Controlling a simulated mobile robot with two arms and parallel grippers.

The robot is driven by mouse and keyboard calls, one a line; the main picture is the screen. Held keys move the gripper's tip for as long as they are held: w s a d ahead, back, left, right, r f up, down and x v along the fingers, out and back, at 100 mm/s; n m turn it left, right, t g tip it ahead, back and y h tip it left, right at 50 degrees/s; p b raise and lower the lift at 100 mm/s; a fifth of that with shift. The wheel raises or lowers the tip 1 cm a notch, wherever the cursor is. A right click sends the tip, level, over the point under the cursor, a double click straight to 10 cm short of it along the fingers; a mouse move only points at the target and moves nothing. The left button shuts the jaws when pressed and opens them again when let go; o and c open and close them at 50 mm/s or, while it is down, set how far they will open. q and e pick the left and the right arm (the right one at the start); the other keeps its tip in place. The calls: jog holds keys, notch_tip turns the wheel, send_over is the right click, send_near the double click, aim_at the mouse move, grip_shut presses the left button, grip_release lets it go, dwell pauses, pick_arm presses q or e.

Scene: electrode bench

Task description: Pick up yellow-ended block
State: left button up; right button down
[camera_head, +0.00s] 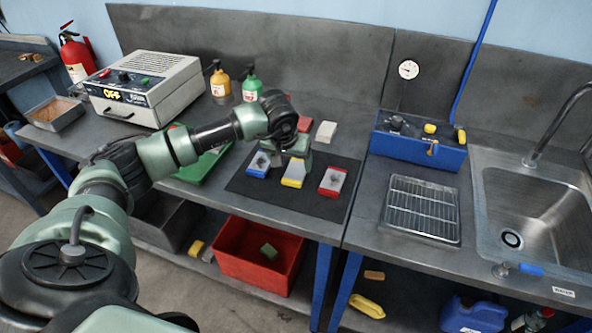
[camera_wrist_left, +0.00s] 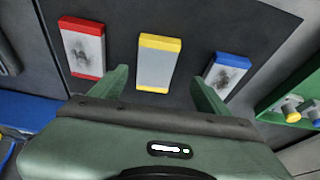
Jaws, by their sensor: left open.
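The yellow-ended block (camera_head: 294,173) lies on the dark mat (camera_head: 318,208) between a blue-ended block (camera_head: 258,164) and a red-ended block (camera_head: 332,181). My left gripper (camera_head: 296,158) is above the mat at the yellow-ended block's far end. In the left wrist view, the yellow-ended block (camera_wrist_left: 159,64) is grey-white with yellow ends and lies ahead, between the lines of the open fingers of my left gripper (camera_wrist_left: 160,88). The red-ended block (camera_wrist_left: 84,47) and blue-ended block (camera_wrist_left: 226,74) have dark smudges on top. My right gripper is not in view.
Behind the arm are a pale block (camera_head: 326,131) and a green tray (camera_head: 205,165). A blue box (camera_head: 415,148), a drain rack (camera_head: 421,209) and a sink (camera_head: 535,215) are to the right. A power unit (camera_head: 145,88) and bottles stand at the back left.

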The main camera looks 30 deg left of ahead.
aim_at(296, 170)
pick_arm(q)
jog(key=x, duration=0.1)
jog(key=p+x, duration=0.1)
jog(key=x, duration=0.2)
jog(key=shift+w+d+f, duration=0.1)
jog(key=shift+w+d, duration=0.1)
jog(key=shift+d, duration=0.15)
grip_shut()
jog(key=shift+w, duration=0.1)
